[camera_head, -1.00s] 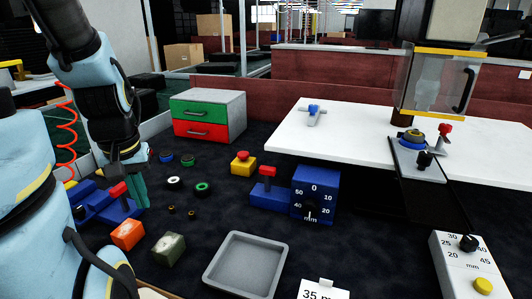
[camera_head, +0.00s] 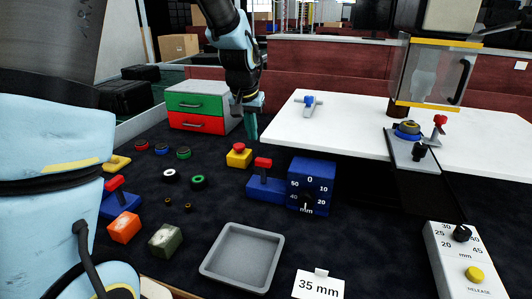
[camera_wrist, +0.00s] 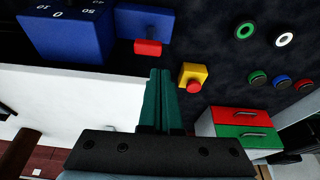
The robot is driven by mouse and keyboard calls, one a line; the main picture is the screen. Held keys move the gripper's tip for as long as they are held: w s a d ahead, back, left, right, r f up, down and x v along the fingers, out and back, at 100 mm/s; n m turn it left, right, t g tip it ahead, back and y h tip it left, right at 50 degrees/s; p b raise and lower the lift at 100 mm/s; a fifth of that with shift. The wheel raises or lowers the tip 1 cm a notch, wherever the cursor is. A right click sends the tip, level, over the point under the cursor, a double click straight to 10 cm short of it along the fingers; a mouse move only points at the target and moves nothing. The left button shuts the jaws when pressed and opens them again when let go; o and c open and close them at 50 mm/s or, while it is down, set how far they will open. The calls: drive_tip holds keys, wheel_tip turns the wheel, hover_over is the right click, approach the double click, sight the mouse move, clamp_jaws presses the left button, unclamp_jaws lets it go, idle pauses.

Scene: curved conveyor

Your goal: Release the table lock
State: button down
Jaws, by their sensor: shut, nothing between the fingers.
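My gripper (camera_head: 252,134) is shut and empty. It points down above the dark surface, behind the yellow box with a red button (camera_head: 239,155) and left of the white table's edge. The white table (camera_head: 350,128) carries a small grey fitting with a blue handle (camera_head: 309,104). Which part is the table lock is not marked. A blue block with a red-topped lever (camera_head: 265,181) stands beside the blue dial box (camera_head: 311,187). In the wrist view, my green fingers (camera_wrist: 159,98) lie together between the white table and the red button box (camera_wrist: 193,78), apart from both.
A red and green drawer unit (camera_head: 197,107) stands just left of my gripper. A grey tray (camera_head: 243,258) and a 35 mm card (camera_head: 319,286) lie in front. Several coloured rings and blocks lie left.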

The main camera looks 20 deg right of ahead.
drive_tip(key=d, duration=0.3)
drive_tip(key=shift+s, duration=0.15)
drive_tip(key=p, duration=0.2)
hover_over(263, 171)
drive_tip(key=w+d, duration=0.2)
wheel_tip(263, 171, down, 9)
drive_tip(key=shift+f, duration=0.2)
drive_tip(key=shift+a+f, duration=0.1)
drive_tip(key=shift+a, duration=0.05)
